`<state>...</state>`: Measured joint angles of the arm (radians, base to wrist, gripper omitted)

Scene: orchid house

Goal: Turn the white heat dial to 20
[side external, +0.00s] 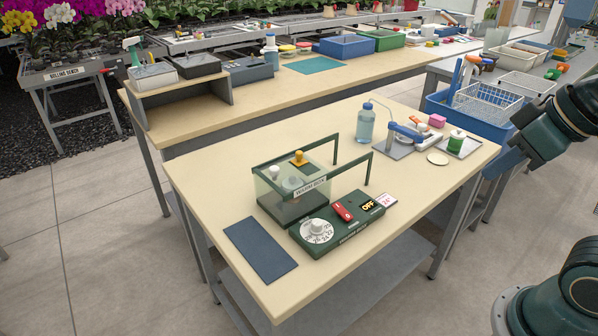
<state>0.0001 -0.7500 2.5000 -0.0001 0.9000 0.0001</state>
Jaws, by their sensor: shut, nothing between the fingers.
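The white heat dial (317,231) lies on the left part of the top of a dark green control box (353,236). It has a raised knob in the middle and dark numbers around its face. The numbers are small, and I cannot tell which setting it stands at. A red rocker switch (343,212) and a small dark display (369,205) reading OFF in yellow sit to the dial's right. A small white card (387,200), seeming to read 24, stands at the box's right end. My gripper is not in view; only arm links show at the right edge.
A clear-sided propagator case (292,188) with green rails stands directly behind the box. A blue mat (260,250) lies to the left. A blue bottle (366,124), a pump tray (395,146) and a green-labelled jar (457,141) stand farther back. The table's (420,195) right front is bare.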

